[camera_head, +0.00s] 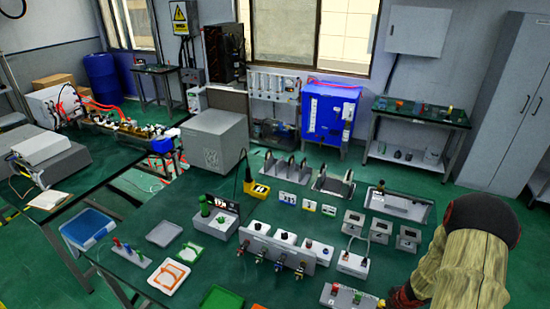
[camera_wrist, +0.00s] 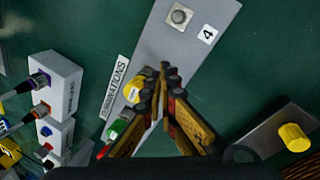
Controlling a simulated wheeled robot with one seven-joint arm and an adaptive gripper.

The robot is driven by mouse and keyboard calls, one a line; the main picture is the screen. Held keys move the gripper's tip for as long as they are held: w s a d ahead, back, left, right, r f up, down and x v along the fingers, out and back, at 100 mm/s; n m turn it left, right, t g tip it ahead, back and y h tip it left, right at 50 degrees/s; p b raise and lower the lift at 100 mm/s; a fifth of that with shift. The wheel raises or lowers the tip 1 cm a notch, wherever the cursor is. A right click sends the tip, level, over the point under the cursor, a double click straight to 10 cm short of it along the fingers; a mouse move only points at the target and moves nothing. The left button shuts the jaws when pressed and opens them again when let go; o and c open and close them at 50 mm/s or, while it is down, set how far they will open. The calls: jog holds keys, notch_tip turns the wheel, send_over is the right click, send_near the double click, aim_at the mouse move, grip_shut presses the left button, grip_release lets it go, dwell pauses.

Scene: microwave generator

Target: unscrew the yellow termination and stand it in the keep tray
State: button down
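In the wrist view a yellow piece (camera_wrist: 134,90) and a green piece (camera_wrist: 118,128) stand on a grey plate (camera_wrist: 203,42) beside a TERMINATIONS label. My gripper (camera_wrist: 169,72) is over this plate, right of the yellow piece. Its fingertips lie close together, and I cannot see whether anything is between them. Another yellow cap (camera_wrist: 293,137) sits on a grey block at the right, clear of the fingers. I cannot tell which yellow part is the termination to unscrew. In the head view my arm hides most of the gripper at the lower right. I cannot identify the keep tray for certain.
A bare post (camera_wrist: 180,16) stands by the label 4. White blocks (camera_wrist: 58,85) with cables lie at the left. In the head view, an orange-rimmed tray (camera_head: 153,285) and a grey tray (camera_head: 164,233) lie at the table's left. A grey connector panel (camera_head: 285,243) stands mid-table.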

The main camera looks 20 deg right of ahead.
jog(key=shift+d, duration=0.2)
jog(key=shift+s+r, duration=0.1)
jog(key=shift+s, duration=0.3)
notch_tip(320, 180, up, 6)
jog(key=p, duration=0.6)
